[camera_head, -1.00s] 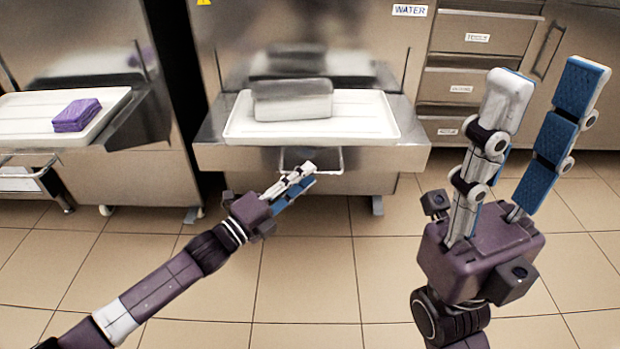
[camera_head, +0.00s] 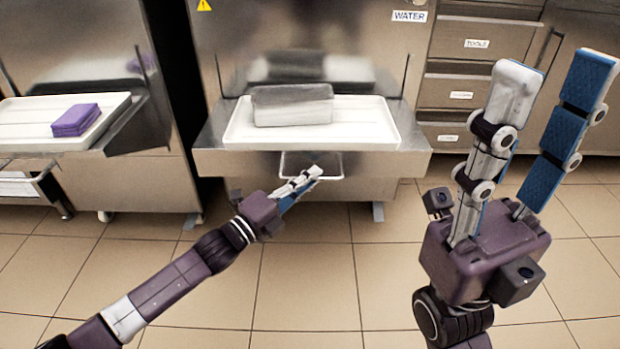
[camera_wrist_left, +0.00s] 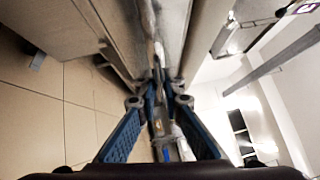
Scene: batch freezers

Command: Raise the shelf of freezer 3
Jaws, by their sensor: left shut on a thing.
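The freezer (camera_head: 225,70) stands in the middle of the head view; I cannot read a number on it. Its steel shelf (camera_head: 212,152) sticks out at the front and looks level. A wire handle (camera_head: 342,165) hangs below the shelf's front edge. My left gripper (camera_head: 316,172) is at this handle and shut on it. The left wrist view shows its blue-padded fingers closed together (camera_wrist_left: 160,85) in front of the steel front; the handle is hard to make out there. My right gripper (camera_head: 552,70) is raised at the right, open and empty, away from the freezer.
A white tray (camera_head: 370,135) with a grey metal container (camera_head: 292,106) lies on the shelf. Drawers (camera_head: 475,62) stand right of the freezer. The tiled floor (camera_head: 320,280) in front is clear.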

